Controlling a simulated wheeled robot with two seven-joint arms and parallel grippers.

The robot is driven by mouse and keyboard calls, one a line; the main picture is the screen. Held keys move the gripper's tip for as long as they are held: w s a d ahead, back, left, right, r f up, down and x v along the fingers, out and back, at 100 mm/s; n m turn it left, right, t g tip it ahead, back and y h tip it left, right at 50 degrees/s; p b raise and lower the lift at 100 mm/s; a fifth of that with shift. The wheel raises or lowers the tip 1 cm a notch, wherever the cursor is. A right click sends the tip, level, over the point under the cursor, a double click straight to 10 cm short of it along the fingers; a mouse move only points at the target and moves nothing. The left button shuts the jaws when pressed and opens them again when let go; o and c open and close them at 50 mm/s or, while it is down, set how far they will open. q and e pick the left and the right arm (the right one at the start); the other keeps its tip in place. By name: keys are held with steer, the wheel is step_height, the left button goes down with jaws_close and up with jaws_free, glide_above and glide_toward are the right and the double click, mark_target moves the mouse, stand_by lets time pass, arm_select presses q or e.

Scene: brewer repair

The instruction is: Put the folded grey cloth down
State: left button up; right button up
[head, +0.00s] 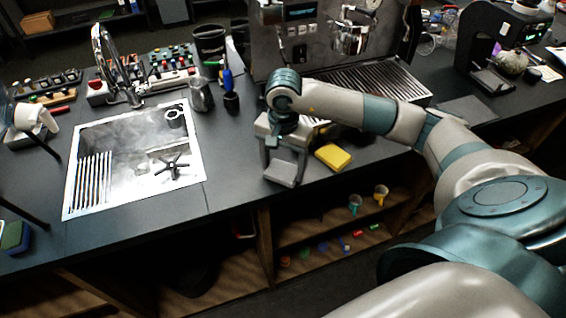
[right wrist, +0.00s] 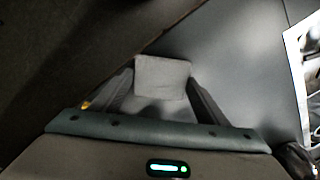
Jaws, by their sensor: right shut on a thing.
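The folded grey cloth (head: 281,171) is between the fingers of my right gripper (head: 284,158), at the front edge of the dark counter (head: 237,195). In the right wrist view the cloth (right wrist: 162,78) is a light grey square, with a finger of my right gripper (right wrist: 160,100) on each side of it. The gripper is shut on it. I cannot tell whether the cloth touches the counter. My left gripper is not in view.
A yellow sponge (head: 332,156) lies just right of the cloth. The sink (head: 135,160) is to the left, and the espresso machine (head: 325,45) stands behind. The counter between sink and gripper is clear. Below is an open shelf (head: 330,226) with cups.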

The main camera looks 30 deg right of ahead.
mark_target(283, 170)
steer(key=shift+f, duration=0.2)
steer(key=o, duration=1)
steer(key=shift+r, duration=0.15)
steer(key=shift+r, duration=0.3)
steer(key=shift+r+b, duration=1.55)
steer(key=shift+r, duration=4.2)
